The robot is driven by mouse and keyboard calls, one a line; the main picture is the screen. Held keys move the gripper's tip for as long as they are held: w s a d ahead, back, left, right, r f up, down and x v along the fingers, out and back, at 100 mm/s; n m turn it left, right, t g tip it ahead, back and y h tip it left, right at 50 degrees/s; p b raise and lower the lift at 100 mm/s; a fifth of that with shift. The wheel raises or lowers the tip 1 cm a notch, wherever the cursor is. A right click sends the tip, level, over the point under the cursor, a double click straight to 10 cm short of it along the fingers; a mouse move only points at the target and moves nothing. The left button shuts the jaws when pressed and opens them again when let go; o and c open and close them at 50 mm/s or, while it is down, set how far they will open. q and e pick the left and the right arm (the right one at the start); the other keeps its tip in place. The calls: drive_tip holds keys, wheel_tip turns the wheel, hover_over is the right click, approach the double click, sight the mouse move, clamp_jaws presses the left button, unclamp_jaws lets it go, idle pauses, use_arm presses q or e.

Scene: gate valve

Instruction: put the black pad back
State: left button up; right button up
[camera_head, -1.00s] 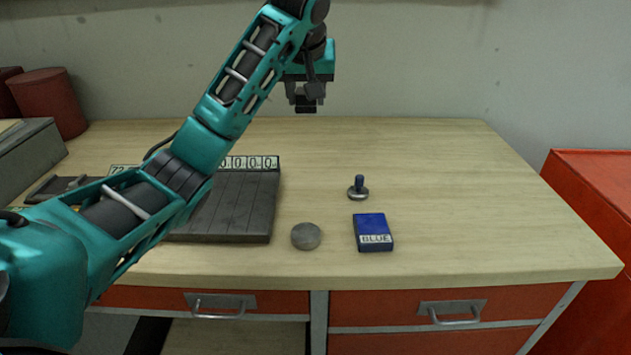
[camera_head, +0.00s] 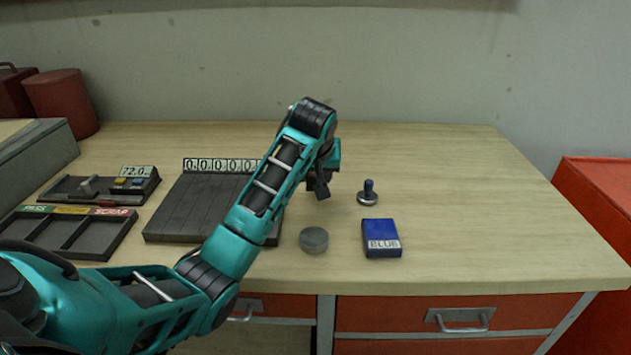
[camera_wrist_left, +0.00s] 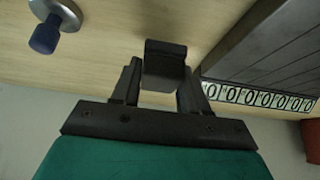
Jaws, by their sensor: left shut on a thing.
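The black pad (camera_wrist_left: 165,65) is a small dark block between the two fingers of my left gripper (camera_wrist_left: 156,90) in the left wrist view. My left gripper (camera_head: 321,188) is shut on it. In the head view the gripper is low over the table, right of the dark ribbed plate (camera_head: 185,205) and left of the blue-knobbed stamp (camera_head: 368,194). The pad is hard to make out from the fingers there. I cannot tell whether it touches the table. My right gripper is not in view.
A grey round disc (camera_head: 313,240) and a blue box marked BLUE (camera_head: 381,237) lie in front of the gripper. A counter strip (camera_head: 215,165) runs behind the plate. A sorting tray (camera_head: 72,230) and a gauge unit (camera_head: 98,184) lie left. The table's right side is clear.

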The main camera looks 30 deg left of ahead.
use_arm(q)
drive_tip(key=shift+f, duration=1.15)
drive_tip(key=shift+f, duration=0.1)
drive_tip(key=shift+f, duration=0.15)
drive_tip(key=o, duration=1)
